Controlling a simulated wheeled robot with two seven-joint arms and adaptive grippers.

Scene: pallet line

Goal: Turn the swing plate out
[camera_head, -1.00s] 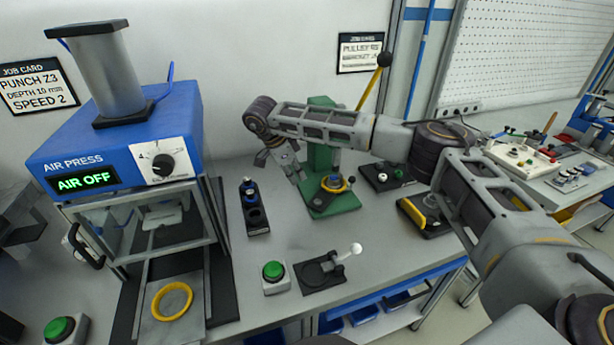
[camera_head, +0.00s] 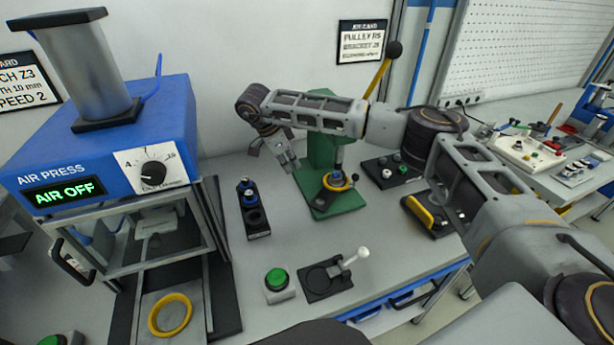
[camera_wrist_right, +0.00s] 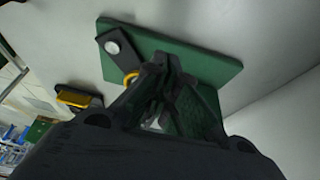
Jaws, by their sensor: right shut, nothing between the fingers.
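The green press (camera_head: 322,150) stands on the bench with a green base and a yellow lever with a black knob. On its base lies a dark swing plate with a silver round pivot, seen in the right wrist view (camera_wrist_right: 116,50). A yellow ring (camera_head: 329,186) sits at the plate, with a blue-topped part over it in the head view. My right gripper (camera_head: 289,168) is shut and empty, just left of the press column. In the right wrist view its fingertips (camera_wrist_right: 166,62) are close to the plate and partly hide the ring; contact cannot be told. My left gripper is not in view.
The blue air press (camera_head: 105,150) reads AIR OFF, with another yellow ring (camera_head: 170,314) below it. A black holder (camera_head: 254,212), a green button box (camera_head: 279,284) and a white-knobbed lever fixture (camera_head: 328,278) stand in front. A black fixture with a yellow bar (camera_head: 420,212) is at right.

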